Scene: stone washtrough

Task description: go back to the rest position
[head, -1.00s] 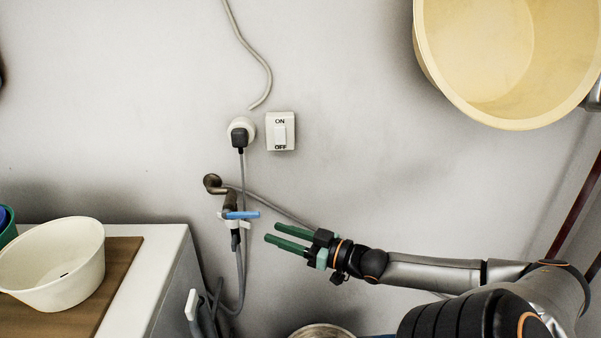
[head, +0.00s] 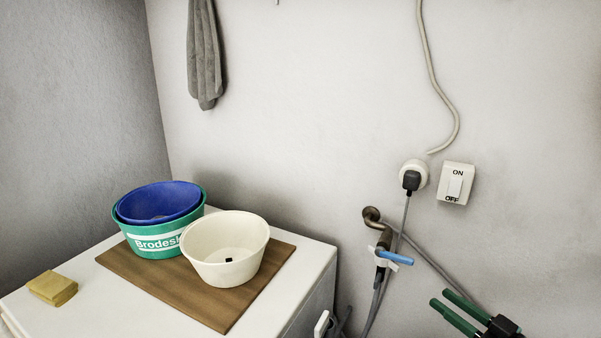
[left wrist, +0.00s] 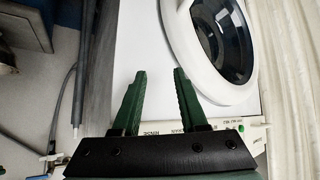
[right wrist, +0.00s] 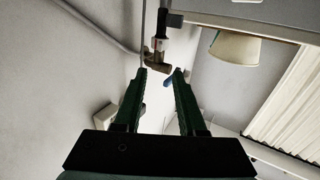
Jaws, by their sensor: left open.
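My right gripper (head: 440,297) shows at the lower right of the head view, its two green fingers apart with nothing between them. It is right of and below the tap (head: 383,262) with its blue lever (head: 394,257), with a gap between. In the right wrist view the open fingers (right wrist: 160,73) point toward the tap (right wrist: 158,58); the blue lever is partly behind a finger. My left gripper is outside the head view. In the left wrist view its fingers (left wrist: 159,74) are apart and empty, in front of a white washing machine with a round door (left wrist: 222,35).
A white machine top (head: 140,308) holds a brown board (head: 205,308), a cream bowl (head: 222,262), a blue bowl (head: 158,200) inside a green one (head: 155,242), and a yellow sponge (head: 53,288). A plug (head: 411,181) and switch (head: 456,184) are on the wall. A towel (head: 204,55) hangs above.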

